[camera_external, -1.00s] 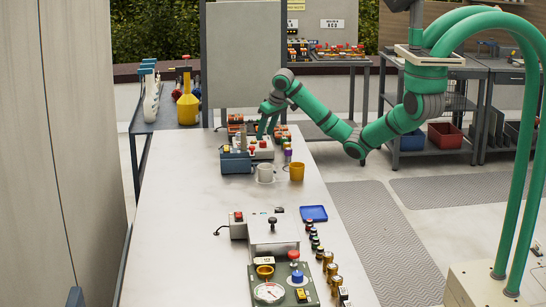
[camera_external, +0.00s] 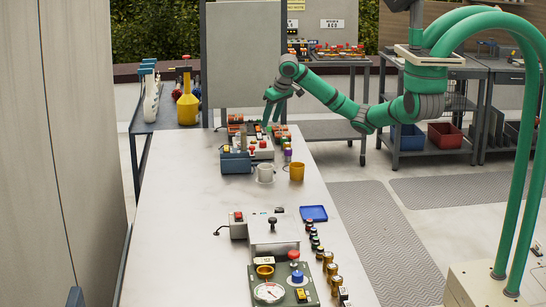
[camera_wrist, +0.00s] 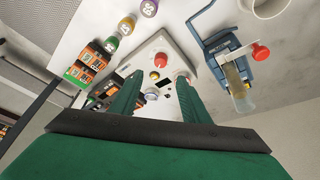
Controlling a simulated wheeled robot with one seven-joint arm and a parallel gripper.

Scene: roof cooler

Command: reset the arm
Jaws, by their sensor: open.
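My green arm (camera_external: 335,100) reaches in from the right over the far end of the white table (camera_external: 180,210). My gripper (camera_external: 270,118) points down above the grey box with buttons (camera_external: 262,150). In the wrist view my gripper (camera_wrist: 157,90) shows two green fingers set apart with nothing held between them. The grey box also shows in the wrist view (camera_wrist: 160,45), with a red button (camera_wrist: 161,60) just beyond the fingertips. I cannot tell the exact gap between fingertips and box.
A tall grey panel (camera_external: 242,60) rises behind the far end. A blue tray (camera_external: 314,213) lies nearer. The table's left side is bare.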

